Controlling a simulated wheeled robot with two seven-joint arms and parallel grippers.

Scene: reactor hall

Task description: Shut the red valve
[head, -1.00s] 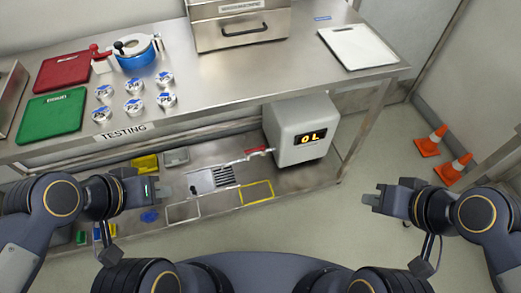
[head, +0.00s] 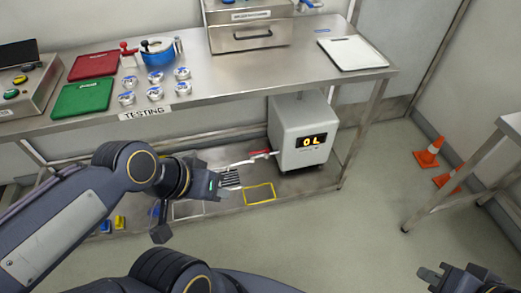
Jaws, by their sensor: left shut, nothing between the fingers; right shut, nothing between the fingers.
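A red lever-like handle (head: 262,154) sits on a pale pipe (head: 238,162) at the left side of a grey box (head: 301,138) on the lower shelf. The box's display reads "0L". Another small red-topped fitting (head: 127,49) stands on the tabletop beside a blue round pot (head: 158,54); I cannot tell which is the red valve. My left gripper (head: 217,183) is shut and empty, below and left of the red handle, apart from it in the picture. My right gripper (head: 432,275) is shut and empty at the bottom right, far from both.
The steel table (head: 225,85) overhangs the lower shelf. Red (head: 94,65) and green (head: 82,98) boards and several small round jars lie on top. A yellow outline (head: 259,193) marks the shelf. The floor between is clear.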

